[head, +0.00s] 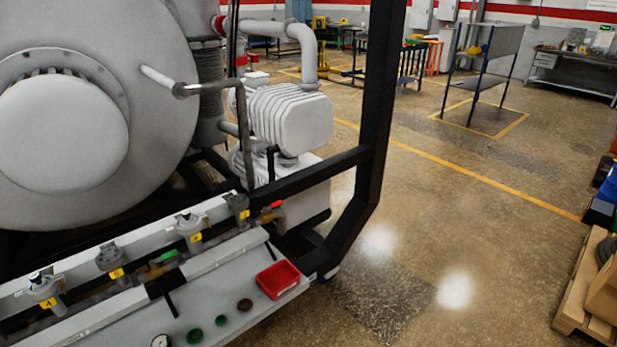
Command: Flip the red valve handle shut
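A small red valve handle (277,205) shows on the pipe at the right end of the valve row, just left of the black frame post. It sits beside a brass-coloured valve body (268,216). It is small in the picture, so I cannot tell its exact angle. A green valve handle (164,257) lies further left along the same pipework. Neither of my grippers is in view.
Grey regulators with yellow tags, such as this one (190,228), line the white rail. A red tray (278,280) sits on the white panel (228,305) in front. A black frame post (374,110) rises right of the handle. Open floor (450,200) lies to the right.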

